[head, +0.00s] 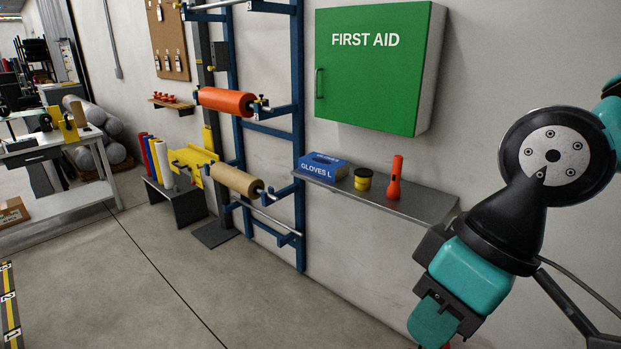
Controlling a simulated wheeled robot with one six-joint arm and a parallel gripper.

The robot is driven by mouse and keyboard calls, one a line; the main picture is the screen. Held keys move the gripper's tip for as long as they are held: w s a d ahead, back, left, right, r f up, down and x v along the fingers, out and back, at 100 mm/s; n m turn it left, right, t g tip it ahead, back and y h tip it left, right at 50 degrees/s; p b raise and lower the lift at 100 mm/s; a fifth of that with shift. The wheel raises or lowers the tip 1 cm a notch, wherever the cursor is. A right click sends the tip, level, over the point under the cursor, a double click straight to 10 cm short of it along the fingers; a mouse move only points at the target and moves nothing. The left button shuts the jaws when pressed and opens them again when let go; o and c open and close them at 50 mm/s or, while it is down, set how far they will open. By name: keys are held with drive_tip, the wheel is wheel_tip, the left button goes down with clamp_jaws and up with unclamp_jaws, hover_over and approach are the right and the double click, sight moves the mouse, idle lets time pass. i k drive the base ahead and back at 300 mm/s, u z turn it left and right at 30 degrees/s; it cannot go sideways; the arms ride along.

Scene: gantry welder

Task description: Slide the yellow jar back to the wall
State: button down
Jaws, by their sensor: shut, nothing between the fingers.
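The yellow jar (363,181) is small, with a dark lid and a dark band. It stands upright on a grey metal wall shelf (425,203), between a blue glove box and a red flashlight. The wall (480,110) rises behind the shelf. How wide the gap is between the jar and the wall is hard to tell. My gripper (434,334) is at the lower right, pointing down, in front of and below the shelf's right end. It is shut and empty, apart from the jar. Its fingertips are partly cut off by the bottom edge of the picture.
The blue "GLOVES L" box (323,167) is left of the jar. The red flashlight (395,178) stands upright close to its right. A green first aid cabinet (372,70) hangs above the shelf. A blue rack (300,150) with rolls is at the left. The floor in front is clear.

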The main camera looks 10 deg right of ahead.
sight(364, 176)
drive_tip(key=u, duration=0.2)
drive_tip(key=i, duration=1.35)
drive_tip(key=z, duration=0.6)
